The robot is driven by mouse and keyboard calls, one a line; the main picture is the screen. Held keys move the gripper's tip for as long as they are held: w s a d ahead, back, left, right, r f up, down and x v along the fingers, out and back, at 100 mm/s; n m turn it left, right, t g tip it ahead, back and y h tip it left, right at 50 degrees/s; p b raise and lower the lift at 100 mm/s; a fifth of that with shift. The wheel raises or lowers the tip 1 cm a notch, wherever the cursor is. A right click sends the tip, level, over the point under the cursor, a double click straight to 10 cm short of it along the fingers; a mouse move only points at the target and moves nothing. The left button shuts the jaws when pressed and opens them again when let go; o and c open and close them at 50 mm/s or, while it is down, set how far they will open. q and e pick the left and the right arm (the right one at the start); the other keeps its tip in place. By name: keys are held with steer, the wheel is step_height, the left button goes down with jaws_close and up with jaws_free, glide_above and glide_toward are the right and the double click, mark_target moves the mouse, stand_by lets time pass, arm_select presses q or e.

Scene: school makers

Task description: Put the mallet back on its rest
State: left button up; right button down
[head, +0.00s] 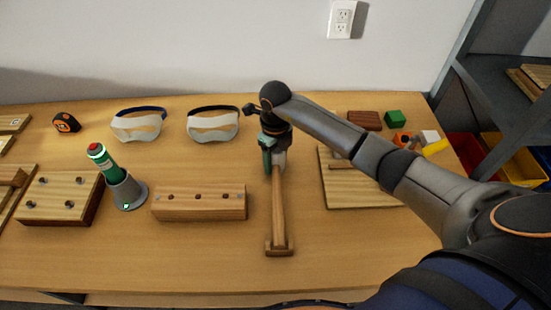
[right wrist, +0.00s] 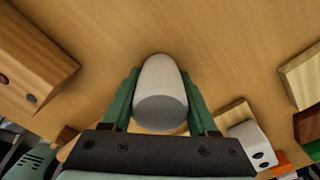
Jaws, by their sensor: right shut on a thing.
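My right gripper (head: 274,152) is shut on the pale grey, rounded part of the mallet (head: 278,200). In the right wrist view the green fingers (right wrist: 160,98) flank this pale part of the mallet (right wrist: 160,85). In the head view a brown wooden shaft runs down the picture from the jaws to a wider wooden piece near the table's front. I cannot tell whether that piece belongs to the mallet or to its rest, or whether it touches the table. No separate rest can be made out for certain. My left gripper is out of view.
A drilled wooden block (head: 200,203) stands left of the mallet, then a grey holder (head: 127,190) with a green tool. A wooden board (head: 355,195) lies right. Two goggles (head: 213,125), a tape measure (head: 66,122) and small coloured blocks (head: 394,118) stand farther back.

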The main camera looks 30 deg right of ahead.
steer(key=shift+c, duration=0.5)
jaws_free()
step_height(320, 180, up, 12)
steer(key=shift+f+b, duration=0.15)
steer(key=shift+b, duration=0.15)
steer(key=shift+r, duration=0.4)
